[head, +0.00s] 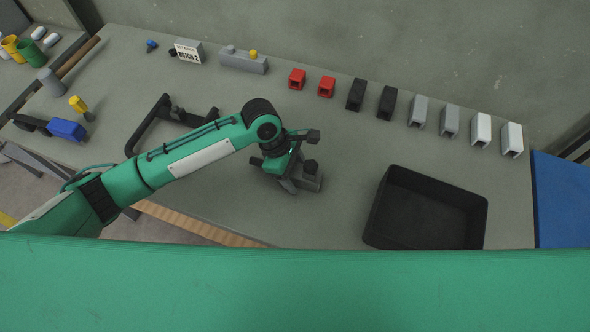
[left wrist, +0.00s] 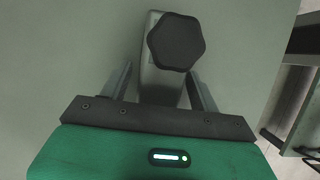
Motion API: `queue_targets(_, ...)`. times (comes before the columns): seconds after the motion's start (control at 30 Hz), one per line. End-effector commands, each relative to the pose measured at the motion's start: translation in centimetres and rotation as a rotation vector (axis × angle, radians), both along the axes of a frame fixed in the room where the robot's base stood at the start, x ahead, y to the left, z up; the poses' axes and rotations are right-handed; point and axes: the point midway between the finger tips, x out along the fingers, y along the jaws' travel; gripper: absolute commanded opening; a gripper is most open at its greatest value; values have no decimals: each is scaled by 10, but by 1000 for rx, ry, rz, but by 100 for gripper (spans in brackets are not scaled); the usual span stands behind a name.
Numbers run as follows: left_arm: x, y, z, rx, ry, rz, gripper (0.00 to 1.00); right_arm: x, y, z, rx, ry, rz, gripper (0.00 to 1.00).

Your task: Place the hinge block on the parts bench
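The hinge block, as I take it, is a grey block (head: 308,184) with a black six-sided knob, at the middle of the grey-green parts bench (head: 225,205). It appears to rest on the bench. In the left wrist view the hinge block (left wrist: 154,78) lies between my fingers, its knob toward the far end. My left gripper (head: 293,182) is down at the block and hides part of it. In the left wrist view my left gripper (left wrist: 163,82) has its fingers apart, one on each side of the block, with gaps visible. My right gripper is not in view.
A black open bin (head: 425,212) stands to the right. Red, black, grey and white blocks line the back edge. A black bracket frame (head: 150,122) lies behind my left arm. A labelled grey box (head: 188,52) stands at the back left. The bench between gripper and bin is clear.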

Motion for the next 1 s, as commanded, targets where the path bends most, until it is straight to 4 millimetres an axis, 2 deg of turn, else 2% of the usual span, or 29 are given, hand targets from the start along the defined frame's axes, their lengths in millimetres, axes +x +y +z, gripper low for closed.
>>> queue_targets(0.27, 1, 1, 6, -1, -2, -1, 62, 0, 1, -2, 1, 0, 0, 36)
queue_targets(0.37, 3, 7, 20, -2, -3, 0, 62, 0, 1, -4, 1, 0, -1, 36)
queue_targets(0.7, 11, 33, 86, -2, -3, -1, 62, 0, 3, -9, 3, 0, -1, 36)
queue_targets(0.83, 13, 39, 103, 0, -1, 0, 62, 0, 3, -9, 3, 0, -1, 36)
queue_targets(1.0, 14, 43, 113, 0, -1, 0, 62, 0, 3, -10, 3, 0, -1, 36)
